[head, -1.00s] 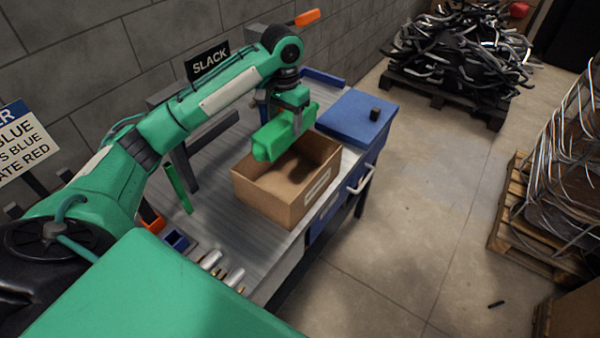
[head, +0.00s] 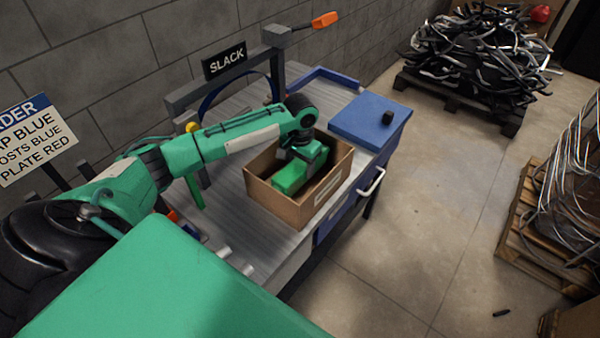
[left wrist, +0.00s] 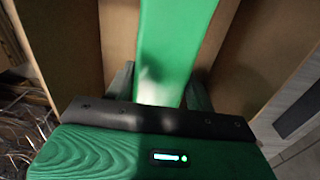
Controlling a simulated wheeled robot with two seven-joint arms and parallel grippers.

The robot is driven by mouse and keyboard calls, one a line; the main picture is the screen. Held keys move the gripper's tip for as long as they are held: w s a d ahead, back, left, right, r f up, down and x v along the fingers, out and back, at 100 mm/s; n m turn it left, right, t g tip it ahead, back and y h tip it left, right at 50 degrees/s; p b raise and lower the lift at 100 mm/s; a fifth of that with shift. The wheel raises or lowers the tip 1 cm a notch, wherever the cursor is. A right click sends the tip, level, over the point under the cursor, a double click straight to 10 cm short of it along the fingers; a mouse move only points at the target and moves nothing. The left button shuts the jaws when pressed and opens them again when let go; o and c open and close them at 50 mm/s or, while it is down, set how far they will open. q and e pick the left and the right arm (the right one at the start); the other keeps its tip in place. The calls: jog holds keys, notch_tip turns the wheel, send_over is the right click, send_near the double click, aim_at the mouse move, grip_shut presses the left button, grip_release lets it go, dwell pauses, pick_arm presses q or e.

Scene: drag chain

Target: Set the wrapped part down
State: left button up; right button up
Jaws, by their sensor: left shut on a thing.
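The wrapped part, a long green block (head: 290,177), is inside the open cardboard box (head: 289,210) on the workbench in the head view. My left gripper (head: 305,160) reaches down into the box and is shut on the green block. In the left wrist view the green block (left wrist: 172,45) runs up from between the two dark fingers, with brown box walls on both sides. I cannot tell whether its underside touches the box floor. My right gripper is not in view.
The metal workbench (head: 228,180) carries a blue cabinet top (head: 365,118) with a small black knob behind the box. A frame with a SLACK sign (head: 224,61) stands at the wall side. Pallets with cables (head: 480,50) stand on the floor to the right.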

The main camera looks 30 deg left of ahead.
aim_at(300, 163)
pick_arm(q)
notch_tip(300, 163, down, 4)
jog(key=shift+r, duration=0.2)
jog(key=shift+f, duration=0.15)
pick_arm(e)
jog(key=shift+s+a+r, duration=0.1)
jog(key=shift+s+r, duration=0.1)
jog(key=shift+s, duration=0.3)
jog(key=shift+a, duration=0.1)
pick_arm(q)
jog(key=o, duration=1.2)
jog(key=shift+f, duration=0.1)
jog(key=shift+o, duration=0.2)
notch_tip(300, 163, up, 12)
jog(key=shift+r+b, duration=0.15)
jog(key=shift+b, duration=0.35)
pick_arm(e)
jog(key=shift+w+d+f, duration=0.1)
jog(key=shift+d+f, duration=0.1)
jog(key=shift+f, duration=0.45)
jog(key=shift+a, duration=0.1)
